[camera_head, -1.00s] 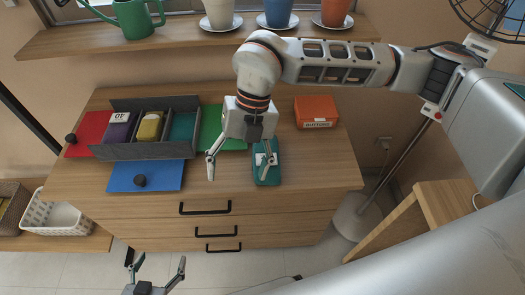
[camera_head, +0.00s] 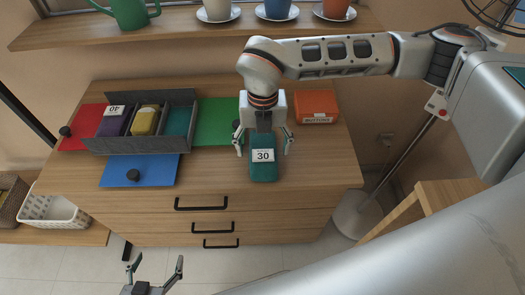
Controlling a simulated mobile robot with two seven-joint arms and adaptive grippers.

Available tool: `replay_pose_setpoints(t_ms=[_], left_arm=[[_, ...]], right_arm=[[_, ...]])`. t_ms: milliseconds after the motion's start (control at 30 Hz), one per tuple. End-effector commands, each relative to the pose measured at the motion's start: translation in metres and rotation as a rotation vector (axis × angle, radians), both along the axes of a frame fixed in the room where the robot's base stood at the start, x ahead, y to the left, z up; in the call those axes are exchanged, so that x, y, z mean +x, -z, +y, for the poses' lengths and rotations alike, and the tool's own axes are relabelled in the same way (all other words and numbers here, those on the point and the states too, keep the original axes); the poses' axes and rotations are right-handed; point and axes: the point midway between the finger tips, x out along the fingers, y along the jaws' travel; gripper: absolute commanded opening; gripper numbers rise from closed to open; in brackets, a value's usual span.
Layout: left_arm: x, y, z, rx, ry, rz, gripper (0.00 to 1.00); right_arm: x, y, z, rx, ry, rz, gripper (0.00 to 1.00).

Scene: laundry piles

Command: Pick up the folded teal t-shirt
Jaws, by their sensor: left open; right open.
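The folded teal t-shirt (camera_head: 263,172) lies on the wooden dresser top near its front edge, with a white label reading 30 on it. My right gripper (camera_head: 264,152) is open above it, with one finger on each side of the shirt's back part. I cannot tell whether the fingers touch the shirt or the dresser. My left gripper (camera_head: 154,271) is open and empty, low in front of the dresser at the bottom of the view.
An orange box labelled BUTTONS (camera_head: 317,103) stands at right. A shelf with pots (camera_head: 278,8) is behind.

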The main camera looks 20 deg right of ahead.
Motion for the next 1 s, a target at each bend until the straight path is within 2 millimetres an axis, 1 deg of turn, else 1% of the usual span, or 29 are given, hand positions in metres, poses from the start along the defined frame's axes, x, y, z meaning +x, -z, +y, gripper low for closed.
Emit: replay_pose_setpoints(t_ms=[33,100,267,300,367,400,467,800,867,1000], left_arm=[[0.000,0.001,0.000,0.001,0.000,0.001,0.73],[0.000,0.001,0.000,0.001,0.001,0.000,0.73],[0.000,0.000,0.000,0.001,0.001,-0.002,0.73],[0.000,-0.001,0.000,0.001,0.001,-0.002,0.73],[0.001,-0.001,0.000,0.001,0.001,-0.002,0.73],[0.000,-0.001,0.000,0.001,0.001,-0.002,0.73],[0.000,-0.001,-0.001,0.000,0.001,-0.002,0.73],[0.000,-0.001,-0.001,-0.001,0.002,-0.003,0.73],[0.001,-0.001,-0.001,-0.001,0.002,-0.003,0.73],[0.001,-0.004,-0.001,-0.002,0.002,-0.004,0.73]], right_arm=[[-0.001,0.007,0.000,0.000,0.000,0.002,0.74],[0.000,0.010,0.000,0.000,0.000,0.001,0.74],[0.000,0.010,0.000,0.000,-0.001,0.000,0.74],[0.000,0.010,0.000,0.001,-0.001,0.000,0.71],[0.000,0.010,0.000,0.001,-0.001,0.000,0.55],[0.000,0.009,0.000,0.001,-0.001,0.000,0.45],[0.000,0.010,0.000,0.001,-0.001,0.000,0.29],[0.000,0.008,0.001,0.001,-0.001,0.000,0.29],[0.000,0.006,0.001,0.001,-0.001,-0.001,0.29],[0.001,-0.005,0.001,0.002,-0.001,-0.004,0.29]])
